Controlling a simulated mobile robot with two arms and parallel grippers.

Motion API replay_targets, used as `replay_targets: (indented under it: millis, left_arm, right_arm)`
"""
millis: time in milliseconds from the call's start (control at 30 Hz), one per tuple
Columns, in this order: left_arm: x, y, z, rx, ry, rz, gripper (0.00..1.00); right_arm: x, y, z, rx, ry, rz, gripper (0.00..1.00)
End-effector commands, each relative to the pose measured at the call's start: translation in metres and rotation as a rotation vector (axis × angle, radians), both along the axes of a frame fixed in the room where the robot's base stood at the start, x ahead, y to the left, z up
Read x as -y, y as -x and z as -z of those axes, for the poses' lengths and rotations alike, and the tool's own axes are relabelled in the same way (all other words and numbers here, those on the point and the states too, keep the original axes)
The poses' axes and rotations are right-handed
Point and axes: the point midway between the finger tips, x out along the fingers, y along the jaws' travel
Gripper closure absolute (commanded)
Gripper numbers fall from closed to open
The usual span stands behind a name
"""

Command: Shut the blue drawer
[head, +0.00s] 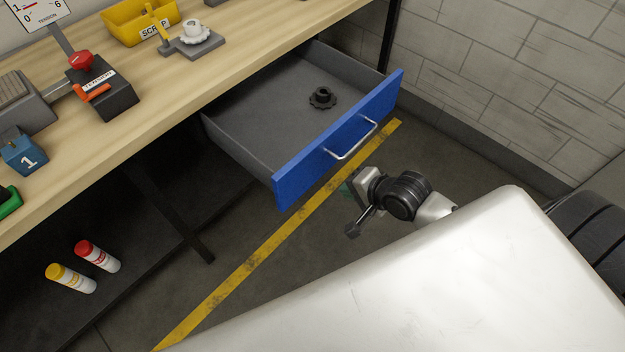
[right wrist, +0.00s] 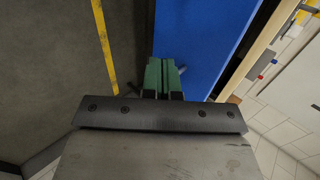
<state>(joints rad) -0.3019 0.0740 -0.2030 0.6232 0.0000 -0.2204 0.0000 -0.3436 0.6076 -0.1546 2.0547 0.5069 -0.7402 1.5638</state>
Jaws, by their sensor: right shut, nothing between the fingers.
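The blue drawer (head: 345,140) stands pulled out from under the wooden bench, its grey inside showing. Its blue front has a thin silver bar handle (head: 352,140). A black knob-like part (head: 322,97) lies on the drawer floor. My right gripper (head: 347,188) is just outside the front, below the handle in the head view, empty. In the right wrist view its green fingers (right wrist: 164,75) are together beside the blue panel (right wrist: 205,45); whether they touch it I cannot tell. My left gripper is not in view.
The bench top (head: 150,85) holds a yellow scrap bin (head: 125,22), a black tension device (head: 105,97) and a blue block (head: 22,152). Two capped bottles lie on the lower shelf. A yellow floor line (head: 240,272) runs past the drawer. A block wall stands at right.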

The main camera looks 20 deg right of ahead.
Motion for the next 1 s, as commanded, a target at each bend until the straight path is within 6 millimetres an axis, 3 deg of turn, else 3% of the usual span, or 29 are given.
replay_targets:
  millis: [333,600,1000]
  left_arm:
    - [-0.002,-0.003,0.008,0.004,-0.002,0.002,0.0]
    - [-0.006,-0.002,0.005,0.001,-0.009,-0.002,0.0]
    - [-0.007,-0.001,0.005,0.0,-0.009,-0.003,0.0]
  right_arm:
    - [-0.021,-0.052,0.052,0.002,0.001,0.0,1.0]
    - [-0.035,-0.083,0.051,0.003,0.001,-0.001,1.0]
    - [-0.036,-0.088,0.051,0.002,0.002,-0.001,1.0]
